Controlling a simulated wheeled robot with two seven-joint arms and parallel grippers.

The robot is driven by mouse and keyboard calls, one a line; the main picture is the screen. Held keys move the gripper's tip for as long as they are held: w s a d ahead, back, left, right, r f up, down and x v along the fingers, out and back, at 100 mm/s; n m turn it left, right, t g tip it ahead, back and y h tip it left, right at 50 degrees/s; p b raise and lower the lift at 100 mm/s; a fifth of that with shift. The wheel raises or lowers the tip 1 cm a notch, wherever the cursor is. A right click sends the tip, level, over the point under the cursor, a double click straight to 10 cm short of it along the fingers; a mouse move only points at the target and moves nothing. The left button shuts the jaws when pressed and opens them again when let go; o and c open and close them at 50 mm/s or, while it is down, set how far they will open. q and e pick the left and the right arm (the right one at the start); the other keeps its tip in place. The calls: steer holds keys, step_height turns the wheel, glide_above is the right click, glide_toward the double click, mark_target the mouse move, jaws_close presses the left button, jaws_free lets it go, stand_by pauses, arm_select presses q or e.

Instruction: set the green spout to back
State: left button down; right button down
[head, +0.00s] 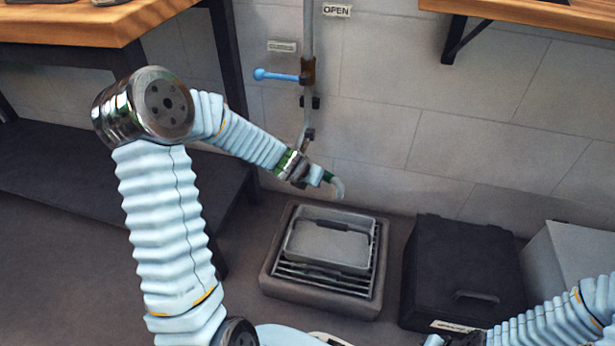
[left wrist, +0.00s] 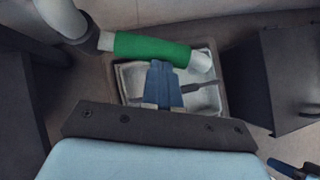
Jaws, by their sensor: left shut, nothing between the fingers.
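The green spout (head: 327,177) sticks out from the foot of a grey wall pipe (head: 308,40), its pale curved end bent down over the sink. In the left wrist view the green sleeve (left wrist: 150,48) runs from the pipe at the left to a pale tip at the right. My left gripper (head: 316,175) is at the spout, hiding part of it in the head view. Its blue fingers (left wrist: 163,85) are shut and empty, close beside the sleeve; I cannot tell if they touch it. My right gripper (head: 437,341) is at the bottom edge, mostly cut off.
A grey tub (head: 330,250) sits on a slatted grate in a floor basin (head: 283,293) below the spout. A black case (head: 462,265) and a grey box (head: 575,255) stand to the right. A blue lever (head: 275,76) is higher on the pipe, below an OPEN sign (head: 337,10).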

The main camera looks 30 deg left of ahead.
arm_select(q)
steer(key=w+n+y, duration=0.1)
steer(key=w+d+n+y, duration=0.1)
steer(key=n, duration=0.1)
steer(key=shift+w+d, duration=0.15)
steer(key=shift+w, duration=0.6)
steer(key=shift+w+r, duration=0.1)
steer(key=shift+w, duration=0.05)
